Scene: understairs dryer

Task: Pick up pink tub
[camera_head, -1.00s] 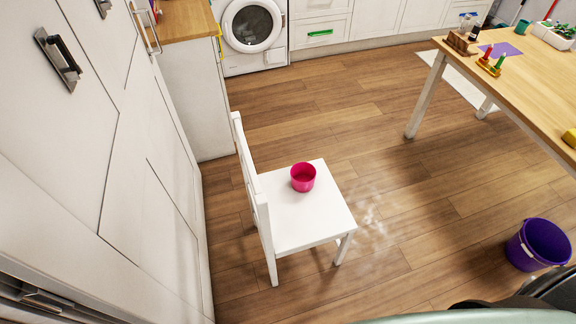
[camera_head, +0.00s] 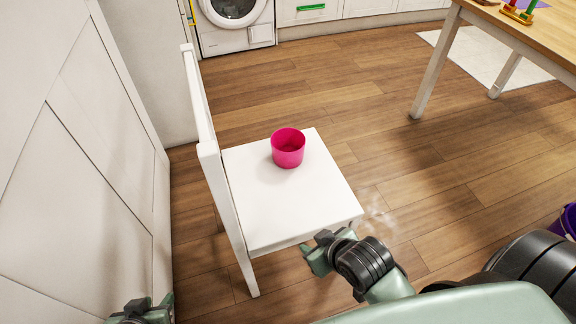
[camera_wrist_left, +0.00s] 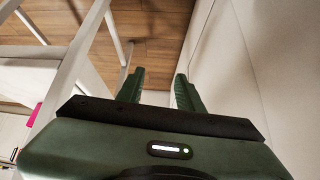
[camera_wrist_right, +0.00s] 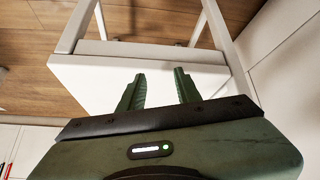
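The pink tub (camera_head: 288,148) stands upright on the seat of the white chair (camera_head: 262,215), in the middle of the head view. A sliver of pink, likely the tub, shows at the left edge of the left wrist view (camera_wrist_left: 34,115). My right gripper (camera_head: 312,252) is at the seat's front edge, apart from the tub. In the right wrist view its fingers (camera_wrist_right: 160,88) are spread and empty, with the chair seat beyond them. My left gripper (camera_head: 150,305) is low at the bottom left, beside the chair. Its fingers (camera_wrist_left: 160,85) are spread and empty.
White cabinet panels (camera_head: 75,165) stand close on the left. The chair's backrest (camera_head: 212,150) rises between them and the tub. A wooden table (camera_head: 525,35) is at upper right, a dryer (camera_head: 235,20) at the back. A purple bucket (camera_head: 568,220) is at the right edge. Open wooden floor lies right of the chair.

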